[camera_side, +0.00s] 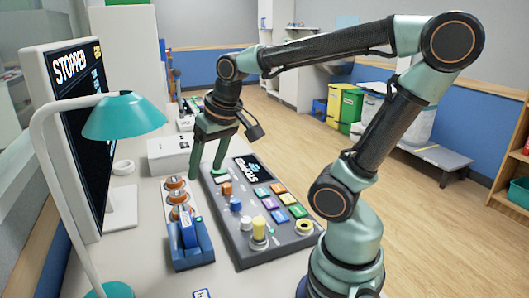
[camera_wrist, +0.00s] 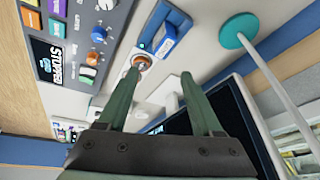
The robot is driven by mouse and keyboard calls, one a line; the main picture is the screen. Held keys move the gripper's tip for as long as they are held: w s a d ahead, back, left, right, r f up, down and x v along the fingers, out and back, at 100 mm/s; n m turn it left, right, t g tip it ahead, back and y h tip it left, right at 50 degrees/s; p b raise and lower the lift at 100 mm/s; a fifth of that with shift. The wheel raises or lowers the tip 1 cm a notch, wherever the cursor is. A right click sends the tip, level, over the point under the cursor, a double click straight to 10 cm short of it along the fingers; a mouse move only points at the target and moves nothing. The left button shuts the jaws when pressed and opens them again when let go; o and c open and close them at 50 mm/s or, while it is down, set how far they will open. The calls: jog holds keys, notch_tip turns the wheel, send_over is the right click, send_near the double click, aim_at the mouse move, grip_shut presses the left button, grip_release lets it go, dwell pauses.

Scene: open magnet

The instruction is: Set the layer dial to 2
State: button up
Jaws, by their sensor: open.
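A dark grey console (camera_side: 243,248) carries several dials and coloured buttons; its dial markings are too small to read, so I cannot tell which one is the layer dial. An orange knob (camera_side: 227,188), a blue knob (camera_side: 236,204) and a white knob (camera_side: 246,222) stand along its left side. The orange knob (camera_wrist: 92,58) and blue knob (camera_wrist: 98,35) also show in the wrist view, left of the fingers. My gripper (camera_side: 206,172) is open and empty, pointing down near the console's far left corner. In the wrist view my gripper (camera_wrist: 160,75) has its fingers apart.
Orange-ringed knobs (camera_side: 178,197) and a blue lever unit (camera_side: 190,245) stand left of the console. A white box (camera_side: 168,155) is behind them. A monitor (camera_side: 80,130) reading STOPPED and a teal lamp (camera_side: 124,116) stand further left.

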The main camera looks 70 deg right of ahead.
jog(key=w+d+f+m+g, duration=0.2)
jog(key=d+f+m, duration=0.1)
jog(key=d+m, duration=0.4)
jog(key=m+g, duration=0.2)
jog(key=m, duration=0.3)
send_near(236, 200)
jog(key=f, duration=0.8)
jog(key=shift+w+d+f, duration=0.15)
jog(key=shift+d+f, duration=0.05)
jog(key=shift+f, duration=0.2)
jog(key=shift+c, duration=0.4)
grip_shut()
